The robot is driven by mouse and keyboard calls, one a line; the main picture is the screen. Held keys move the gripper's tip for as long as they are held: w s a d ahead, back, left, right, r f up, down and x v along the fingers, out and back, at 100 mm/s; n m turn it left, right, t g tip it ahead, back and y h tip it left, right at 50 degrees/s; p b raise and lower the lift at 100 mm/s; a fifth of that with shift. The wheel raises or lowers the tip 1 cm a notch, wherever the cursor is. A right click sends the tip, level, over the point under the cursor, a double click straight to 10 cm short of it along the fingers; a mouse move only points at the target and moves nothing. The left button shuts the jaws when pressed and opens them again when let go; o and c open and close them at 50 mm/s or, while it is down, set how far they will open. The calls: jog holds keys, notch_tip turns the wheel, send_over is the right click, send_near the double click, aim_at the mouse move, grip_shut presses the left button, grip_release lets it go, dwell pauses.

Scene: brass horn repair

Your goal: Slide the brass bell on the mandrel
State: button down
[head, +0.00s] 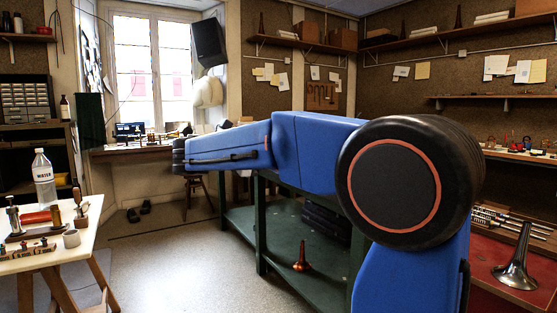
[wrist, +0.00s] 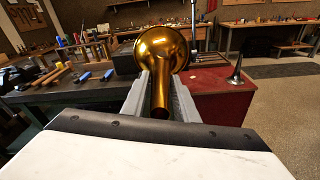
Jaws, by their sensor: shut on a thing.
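In the wrist view the brass bell (wrist: 158,48) is held by its narrow tail between the two grey fingers of my gripper (wrist: 161,85). Its wide flared end points away from me, and the tail end is near the palm. A thin upright silvery rod (wrist: 193,28) stands just right of the flare; I cannot tell whether it is the mandrel. The bell appears apart from it, though depth is unclear. In the head view my blue arm hides the gripper and the held bell.
A silver bell (head: 517,260) stands on a red surface (head: 480,255) at right. A copper-coloured bell (head: 301,262) sits on the green bench's lower shelf (head: 285,238). Hammers and tools (wrist: 85,55) lie on the dark bench at left. A pale table (head: 40,262) stands left; open floor lies between.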

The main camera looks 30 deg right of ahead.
jog(key=shift+w+d, duration=0.1)
jog(key=shift+d, duration=4.2)
jog(key=d, duration=1)
jog(key=shift+w, duration=0.2)
jog(key=c, duration=1.3)
grip_release()
dwell(0.6)
